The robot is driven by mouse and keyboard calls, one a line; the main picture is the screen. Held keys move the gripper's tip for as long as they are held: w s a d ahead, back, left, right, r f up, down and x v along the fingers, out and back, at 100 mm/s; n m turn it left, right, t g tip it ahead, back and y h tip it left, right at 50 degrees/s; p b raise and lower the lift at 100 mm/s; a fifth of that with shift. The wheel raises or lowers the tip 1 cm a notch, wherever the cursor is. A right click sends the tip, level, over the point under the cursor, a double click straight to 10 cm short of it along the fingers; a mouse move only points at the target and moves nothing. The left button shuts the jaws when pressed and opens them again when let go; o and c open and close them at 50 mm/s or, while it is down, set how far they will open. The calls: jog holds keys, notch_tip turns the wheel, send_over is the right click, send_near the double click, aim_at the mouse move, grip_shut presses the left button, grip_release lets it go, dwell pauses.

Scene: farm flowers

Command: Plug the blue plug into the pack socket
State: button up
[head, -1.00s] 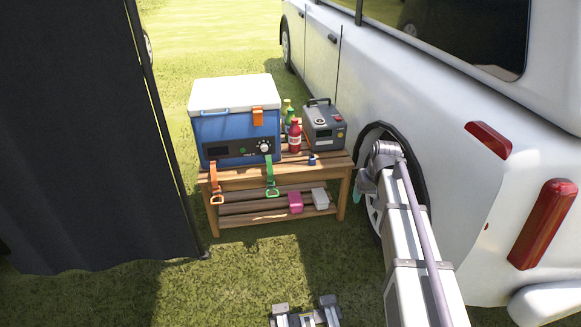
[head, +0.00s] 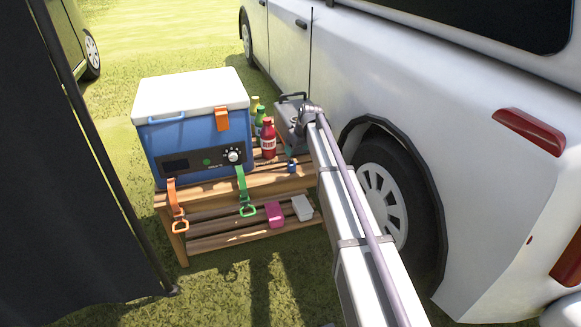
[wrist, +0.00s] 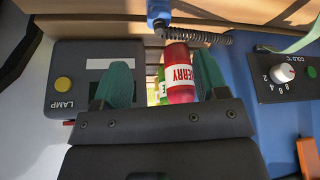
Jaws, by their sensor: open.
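The blue plug (head: 291,168) stands near the front right edge of the wooden bench, just below my gripper (head: 291,152) in the head view. In the wrist view the blue plug (wrist: 158,12) is at the top edge, partly cut off, with a dark coiled cord running right. My gripper (wrist: 160,72) has its two teal fingers apart, with no plug between them; the plug lies beyond the fingertips. The grey pack (wrist: 68,75) with a yellow LAMP button is left of the fingers. In the head view my arm partly hides the pack (head: 285,112). I cannot make out its socket.
A red BERRY bottle (head: 268,140) stands left of my gripper and shows behind the fingers in the wrist view. A blue cooler (head: 200,140) fills the bench's left side. Pink (head: 274,213) and white (head: 302,207) boxes lie below. The white van (head: 470,140) is close on the right.

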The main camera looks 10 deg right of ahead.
aim_at(292, 160)
jog(key=b+x, duration=0.4)
jog(key=x, duration=0.1)
jog(key=shift+w+f, duration=0.15)
jog(key=shift+f, duration=0.05)
jog(key=shift+f+b, duration=0.1)
jog(key=shift+b, duration=0.2)
jog(key=b+x, duration=0.4)
jog(key=x, duration=0.1)
jog(key=shift+w+f+b, duration=0.1)
jog(key=shift+f+b, duration=0.05)
jog(key=shift+b, duration=0.25)
jog(key=shift+c, duration=0.4)
jog(key=c, duration=0.9)
